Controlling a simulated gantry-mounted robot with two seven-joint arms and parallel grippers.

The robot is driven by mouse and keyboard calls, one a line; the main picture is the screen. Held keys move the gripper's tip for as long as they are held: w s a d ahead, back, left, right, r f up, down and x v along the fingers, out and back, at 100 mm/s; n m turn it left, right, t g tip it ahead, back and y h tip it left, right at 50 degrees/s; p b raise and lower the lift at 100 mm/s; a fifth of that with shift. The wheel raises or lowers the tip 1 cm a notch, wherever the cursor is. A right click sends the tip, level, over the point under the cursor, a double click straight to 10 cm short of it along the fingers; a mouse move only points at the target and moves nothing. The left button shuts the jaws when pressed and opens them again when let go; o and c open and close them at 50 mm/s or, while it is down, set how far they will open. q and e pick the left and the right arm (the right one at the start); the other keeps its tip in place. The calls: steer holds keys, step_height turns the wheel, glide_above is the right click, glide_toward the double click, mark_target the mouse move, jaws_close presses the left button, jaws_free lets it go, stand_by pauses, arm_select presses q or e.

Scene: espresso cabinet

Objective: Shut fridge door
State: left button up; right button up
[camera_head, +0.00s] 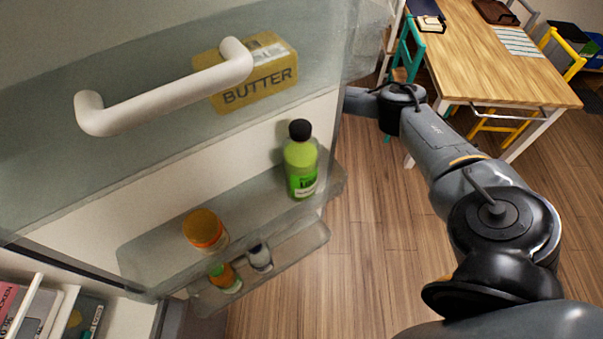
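The fridge door (120,45) fills the left half of the head view, close to the camera, and stands open over the floor. It has a pale bar handle (165,100) and a see-through panel. A yellow butter pack (262,78), a green bottle (301,162), an orange-lidded jar (204,230) and two small bottles show at the door's shelves. My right arm comes in from the lower right and reaches to the door's right edge. Its gripper is hidden there, so its fingers cannot be seen. My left arm and gripper are not in view.
A wooden table (505,60) with a teal chair (408,50) and a yellow chair (560,50) stands at the upper right. Packages (30,312) sit in a white compartment at the lower left. Wooden floor (365,235) lies bare between door and arm.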

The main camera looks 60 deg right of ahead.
steer(key=shift+f, duration=0.2)
jaws_close()
steer(key=shift+s, duration=0.1)
